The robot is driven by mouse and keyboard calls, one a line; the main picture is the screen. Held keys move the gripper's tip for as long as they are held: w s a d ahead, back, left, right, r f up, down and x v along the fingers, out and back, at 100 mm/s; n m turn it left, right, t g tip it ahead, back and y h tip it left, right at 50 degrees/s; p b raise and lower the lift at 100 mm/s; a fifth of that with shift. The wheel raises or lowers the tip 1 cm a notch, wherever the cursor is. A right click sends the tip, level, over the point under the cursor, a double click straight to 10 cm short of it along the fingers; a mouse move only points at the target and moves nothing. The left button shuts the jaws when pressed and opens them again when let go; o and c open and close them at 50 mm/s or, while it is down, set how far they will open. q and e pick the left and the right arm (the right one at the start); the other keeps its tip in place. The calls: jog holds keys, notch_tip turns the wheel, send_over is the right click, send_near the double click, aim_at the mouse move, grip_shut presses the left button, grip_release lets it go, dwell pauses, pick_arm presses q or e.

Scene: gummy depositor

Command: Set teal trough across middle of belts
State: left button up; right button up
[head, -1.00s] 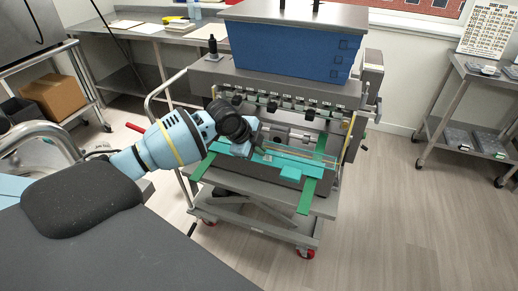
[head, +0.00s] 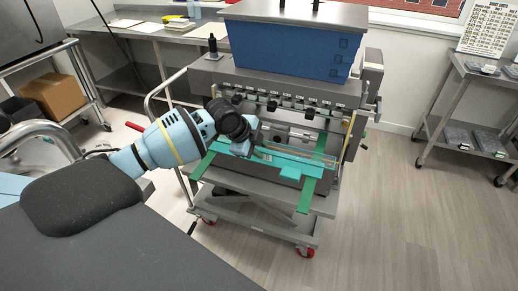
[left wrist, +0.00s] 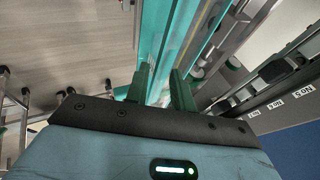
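The teal trough (head: 300,162) is a long, shallow channel with a pale inside. In the head view it lies across the two green belts (head: 307,196) at the front of the depositor; I cannot tell whether it rests on them. My left gripper (head: 257,150) is over its left-middle part. In the left wrist view the trough (left wrist: 152,35) runs up from between the two green fingers (left wrist: 160,85), which stand a little apart with teal filling the gap, so they look shut on its near wall. The fingertip contact is partly hidden. My right gripper is not in view.
The depositor's blue hopper (head: 290,50) and row of nozzles stand just behind the trough. The wheeled cart (head: 270,215) carries the machine. A side shelf (head: 470,100) stands at the right, with open floor between.

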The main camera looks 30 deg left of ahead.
pick_arm(q)
jog(key=p+v, duration=0.1)
jog(key=v, duration=1)
jog(key=shift+s+r, duration=0.2)
jog(key=shift+r, duration=0.15)
jog(key=s+d+f+n+t+h, duration=0.1)
jog(key=s+d+f+n, duration=0.35)
jog(key=f, duration=0.65)
jog(key=s+d+f+n+h, duration=0.1)
jog(key=s+d+f, duration=0.4)
jog(key=d+f, duration=0.45)
jog(key=s+d+f+n+y, duration=0.1)
jog(key=s+f+n, duration=0.3)
jog(key=s, duration=0.7)
jog(key=s+d+f+n+t+y, duration=0.1)
jog(key=s+f+n, duration=0.3)
jog(key=s+f, duration=0.3)
jog(key=s, duration=0.4)
jog(key=shift+d+n+t, duration=0.3)
jog(key=shift+d+n, duration=0.05)
jog(key=shift+d, duration=0.05)
jog(key=shift+c, duration=0.4)
